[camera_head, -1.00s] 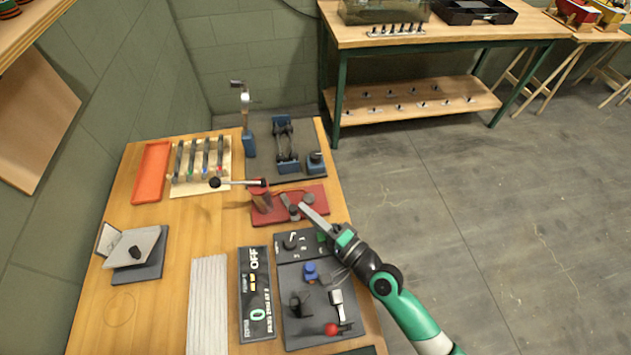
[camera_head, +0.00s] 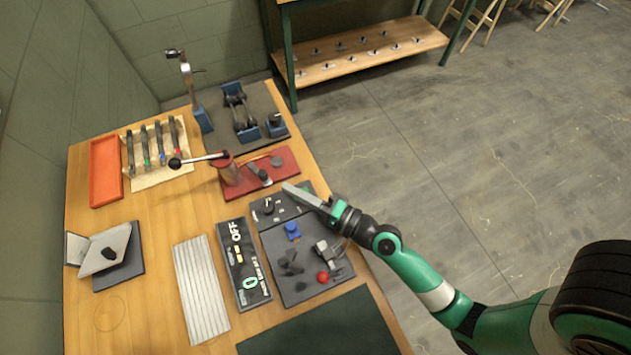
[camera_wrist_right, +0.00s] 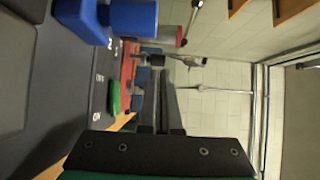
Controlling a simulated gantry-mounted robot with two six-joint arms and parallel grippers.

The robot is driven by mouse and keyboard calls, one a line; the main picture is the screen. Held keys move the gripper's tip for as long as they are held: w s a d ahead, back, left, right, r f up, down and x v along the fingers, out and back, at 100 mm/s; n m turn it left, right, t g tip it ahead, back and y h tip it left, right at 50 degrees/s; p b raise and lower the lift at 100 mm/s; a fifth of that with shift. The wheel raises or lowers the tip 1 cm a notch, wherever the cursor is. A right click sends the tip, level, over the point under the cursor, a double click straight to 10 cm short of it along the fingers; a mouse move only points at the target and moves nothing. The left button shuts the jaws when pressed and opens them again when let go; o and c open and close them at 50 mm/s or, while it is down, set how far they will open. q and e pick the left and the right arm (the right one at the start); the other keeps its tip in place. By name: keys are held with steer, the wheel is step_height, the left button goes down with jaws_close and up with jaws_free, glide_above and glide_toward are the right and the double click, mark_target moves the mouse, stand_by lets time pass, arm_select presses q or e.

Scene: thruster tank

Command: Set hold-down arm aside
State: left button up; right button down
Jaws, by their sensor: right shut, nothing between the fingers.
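I cannot tell for sure which part is the hold-down arm. A dark grey bar-like part (camera_head: 258,173) lies on the red base plate (camera_head: 286,156), beside a small round grey disc (camera_head: 277,161). My right gripper (camera_head: 289,188) is shut and empty, above the dark switch panel just to the near side of the red plate, apart from the bar. In the right wrist view its two fingers (camera_wrist_right: 161,80) lie close together, with the red plate (camera_wrist_right: 128,70) partly hidden to their left. My left gripper is not in view.
A red post with a black-knobbed lever (camera_head: 205,160) stands at the red plate's left end. Blue fixtures (camera_head: 243,118) stand behind it. A grey mat (camera_head: 310,275) with a blue part, dark parts and a red ball lies in front. Bare wood (camera_head: 165,215) shows at the left.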

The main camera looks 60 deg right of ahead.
steer(key=s, duration=0.1)
steer(key=s+d+b, duration=0.1)
steer(key=s, duration=0.1)
steer(key=s+d, duration=0.1)
steer(key=s, duration=0.1)
steer(key=shift+f, duration=0.15)
steer(key=shift+s+b, duration=0.3)
steer(key=shift+s, duration=0.05)
steer(key=shift+s+d, duration=0.1)
steer(key=shift+s, duration=0.05)
